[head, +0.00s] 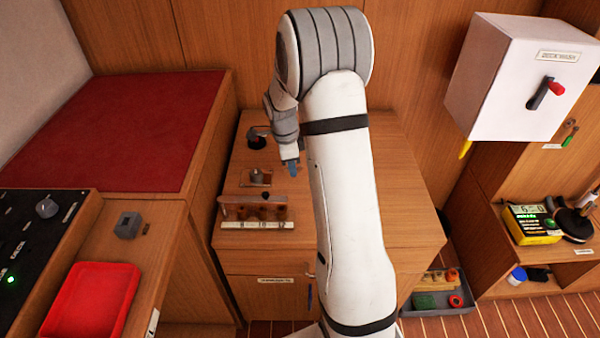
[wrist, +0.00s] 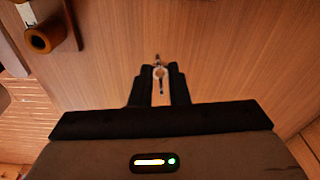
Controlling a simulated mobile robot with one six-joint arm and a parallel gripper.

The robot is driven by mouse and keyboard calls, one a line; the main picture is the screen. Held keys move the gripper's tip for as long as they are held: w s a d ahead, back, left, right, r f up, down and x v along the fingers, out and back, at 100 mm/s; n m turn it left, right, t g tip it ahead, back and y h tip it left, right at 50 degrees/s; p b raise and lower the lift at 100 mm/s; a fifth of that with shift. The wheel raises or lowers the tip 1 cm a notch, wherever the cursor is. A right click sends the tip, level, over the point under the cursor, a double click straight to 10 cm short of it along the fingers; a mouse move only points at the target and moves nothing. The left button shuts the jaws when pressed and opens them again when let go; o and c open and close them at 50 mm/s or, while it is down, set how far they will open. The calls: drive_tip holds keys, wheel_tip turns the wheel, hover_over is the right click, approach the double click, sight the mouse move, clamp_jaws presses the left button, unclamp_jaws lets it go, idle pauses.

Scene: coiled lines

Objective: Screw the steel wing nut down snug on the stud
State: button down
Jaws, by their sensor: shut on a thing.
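My gripper (head: 291,168) points down over the wooden counter top, right of a small wooden block with a pale plate (head: 258,178). In the wrist view, my gripper's two dark fingers (wrist: 159,78) are close together, shut on a small silvery ring-like piece with narrow ends above and below, which looks like the wing nut (wrist: 159,72). The wing nut is too small to make out in the head view. I cannot pick out the stud for certain, nor tell whether the nut is on it.
A dark wooden rack (head: 240,199) with brown cups stands in front of the block; a pale labelled strip (head: 257,225) lies before it. A dark round item (head: 257,137) sits behind. A red tray (head: 90,302) is at the lower left. The counter's right side (head: 405,200) looks clear.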

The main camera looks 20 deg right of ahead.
sight(255, 169)
drive_tip(key=w+a+r+n+p, duration=0.2)
drive_tip(key=a, duration=0.1)
drive_tip(key=w+a+r+n+p, duration=0.2)
drive_tip(key=a+n, duration=0.1)
drive_tip(key=w+a+r+n+t+p, duration=0.1)
drive_tip(key=w+a+r+n+p, duration=0.1)
drive_tip(key=a, duration=0.1)
drive_tip(key=shift+w+a+r, duration=0.1)
drive_tip(key=shift+a, duration=0.15)
drive_tip(key=shift+f+b, duration=1.45)
drive_tip(key=shift+f, duration=1.15)
drive_tip(key=shift+f+b, duration=0.4)
drive_tip(key=shift+f, duration=0.1)
drive_tip(key=shift+f+b, duration=0.15)
drive_tip(key=shift+b, duration=0.3)
